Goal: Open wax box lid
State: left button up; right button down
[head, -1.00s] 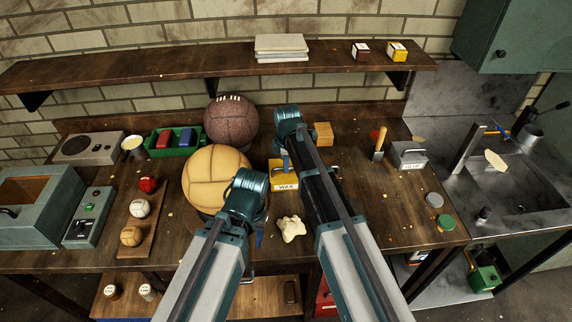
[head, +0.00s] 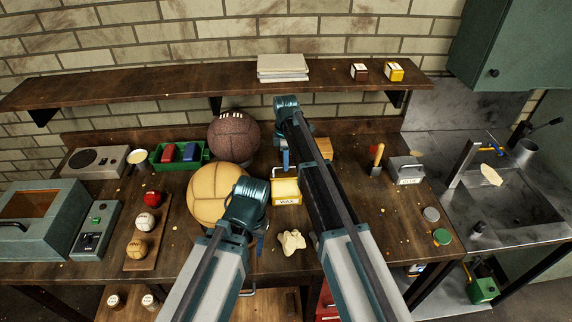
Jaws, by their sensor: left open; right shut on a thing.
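The yellow wax box (head: 287,201) stands mid-bench with its WAX label facing me. A paler yellow area shows above the label, but I cannot clearly tell how far the lid is raised. My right gripper (head: 285,158) is at the back upper edge of the box, shut on what seems to be the lid, which is mostly hidden by its fingers and arm. My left gripper (head: 260,243) is open and low, left of the box and in front of the tan ball (head: 213,191). Its wrist hides most of its jaws.
A brown football (head: 233,134) sits behind the tan ball. A crumpled cream cloth (head: 291,241) lies in front of the box. A wooden block (head: 324,147) is behind my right arm.

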aim_at(285, 175)
jog(key=shift+w, duration=0.35)
jog(key=c, duration=1.3)
grip_release()
jog(key=o, duration=0.4)
jog(key=shift+w+f, duration=0.2)
jog(key=shift+f, duration=0.05)
jog(key=shift+s+r, duration=0.1)
jog(key=shift+s, duration=0.1)
pick_arm(q)
notch_tip(285, 175, up, 14)
jog(key=p, duration=1.4)
jog(key=shift+w+f, duration=0.15)
pick_arm(e)
jog(key=r, duration=1.4)
jog(key=shift+w, duration=0.35)
jog(key=shift+f, duration=0.1)
